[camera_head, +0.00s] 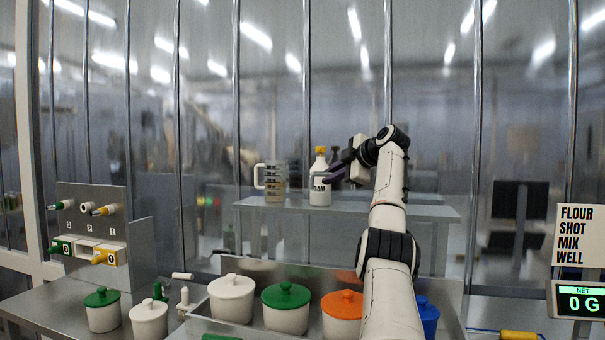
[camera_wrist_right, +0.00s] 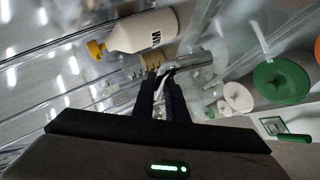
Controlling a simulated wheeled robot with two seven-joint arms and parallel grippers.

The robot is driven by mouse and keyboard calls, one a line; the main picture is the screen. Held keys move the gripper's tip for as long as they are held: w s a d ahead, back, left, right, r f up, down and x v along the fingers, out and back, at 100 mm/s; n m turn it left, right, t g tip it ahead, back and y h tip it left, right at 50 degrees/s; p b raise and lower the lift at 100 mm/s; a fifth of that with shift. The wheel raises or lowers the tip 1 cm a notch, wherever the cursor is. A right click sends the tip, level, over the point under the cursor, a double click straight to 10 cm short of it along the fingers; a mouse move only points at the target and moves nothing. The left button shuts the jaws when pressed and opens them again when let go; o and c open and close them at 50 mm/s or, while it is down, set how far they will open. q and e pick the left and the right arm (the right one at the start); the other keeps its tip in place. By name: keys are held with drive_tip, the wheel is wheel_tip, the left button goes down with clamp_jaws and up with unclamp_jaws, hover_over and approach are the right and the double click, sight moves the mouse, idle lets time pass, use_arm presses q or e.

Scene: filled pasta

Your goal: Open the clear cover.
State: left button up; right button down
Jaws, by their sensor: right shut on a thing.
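My right arm reaches up from the bottom of the head view. Its gripper (camera_head: 328,174) is at the height of a white bottle with a yellow cap (camera_head: 320,165), overlapping it in the picture. In the right wrist view the dark fingers (camera_wrist_right: 165,84) are shut on a shiny grey metal bar (camera_wrist_right: 190,66). The bar looks like a handle of the clear cover, but I cannot tell for sure. The cover is see-through; only faint edges and reflections show around the bar. The bottle also shows in the wrist view (camera_wrist_right: 145,32). My left gripper is not in view.
A raised shelf (camera_head: 420,212) holds the bottle and a measuring jug (camera_head: 272,182). Several lidded pots, including one with a green lid (camera_head: 286,315), stand in front. A dispenser panel (camera_head: 90,215) is at the left and a scale display (camera_head: 580,300) at the right.

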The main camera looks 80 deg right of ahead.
drive_tip(key=shift+s+d+p, duration=0.2)
drive_tip(key=shift+d+p, duration=0.1)
drive_tip(key=shift+d, duration=1.05)
drive_tip(key=c, duration=1.8)
unclamp_jaws()
